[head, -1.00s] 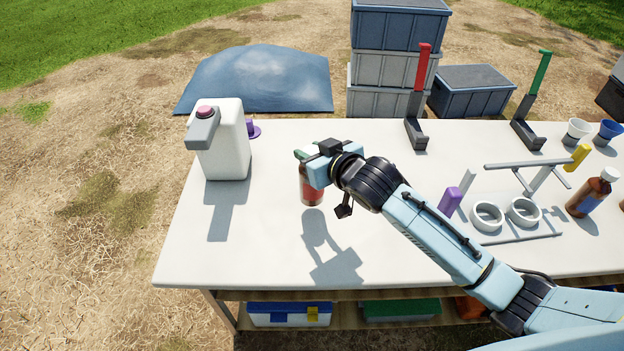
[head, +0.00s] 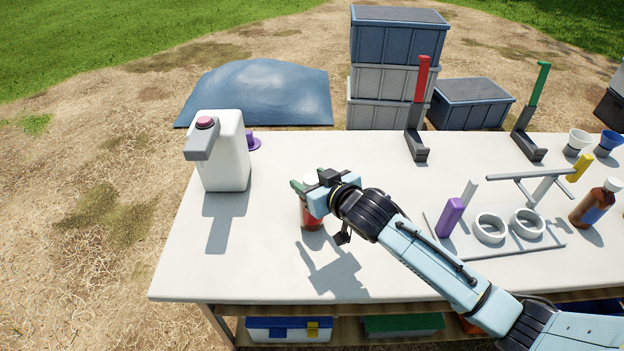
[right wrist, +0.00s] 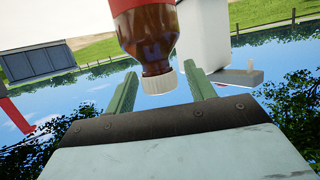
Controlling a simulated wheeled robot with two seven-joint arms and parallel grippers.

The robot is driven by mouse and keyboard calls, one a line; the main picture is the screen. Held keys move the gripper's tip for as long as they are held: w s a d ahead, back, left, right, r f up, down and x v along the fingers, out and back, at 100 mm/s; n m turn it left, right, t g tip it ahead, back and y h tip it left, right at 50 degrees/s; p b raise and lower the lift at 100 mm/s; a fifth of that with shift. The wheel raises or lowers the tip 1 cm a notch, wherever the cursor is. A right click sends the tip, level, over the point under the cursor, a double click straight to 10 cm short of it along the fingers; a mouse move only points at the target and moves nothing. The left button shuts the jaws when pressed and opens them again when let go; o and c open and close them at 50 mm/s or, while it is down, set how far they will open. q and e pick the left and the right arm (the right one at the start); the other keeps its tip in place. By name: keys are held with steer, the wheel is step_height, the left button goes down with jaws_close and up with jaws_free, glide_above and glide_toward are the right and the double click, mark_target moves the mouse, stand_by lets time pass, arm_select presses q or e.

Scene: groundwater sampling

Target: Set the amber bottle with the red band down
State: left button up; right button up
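The amber bottle with the red band (head: 311,217) stands upright on the white table, left of centre in the head view, and its base appears to touch the top. My right gripper (head: 309,181) is around its upper part and hides its cap there. In the right wrist view the bottle (right wrist: 152,35) appears upside down, white cap toward the palm. The green fingers of my right gripper (right wrist: 162,72) are spread on either side with visible gaps, so it is open. My left gripper is not in view.
A white jug (head: 231,152) stands to the left, a purple item (head: 251,142) behind it. A rack with white rings (head: 490,228) and an amber bottle with a blue band (head: 590,206) are to the right. Red-handled (head: 421,80) and green-handled (head: 540,85) stands are behind. The table's front left is clear.

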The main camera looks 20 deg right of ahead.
steer(key=shift+r, duration=0.1)
steer(key=shift+s+r, duration=0.1)
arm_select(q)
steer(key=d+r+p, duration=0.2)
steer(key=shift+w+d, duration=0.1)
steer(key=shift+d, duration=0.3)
arm_select(e)
steer(key=v, duration=1.1)
steer(key=shift+s+d+r, duration=0.15)
steer(key=shift+s, duration=0.15)
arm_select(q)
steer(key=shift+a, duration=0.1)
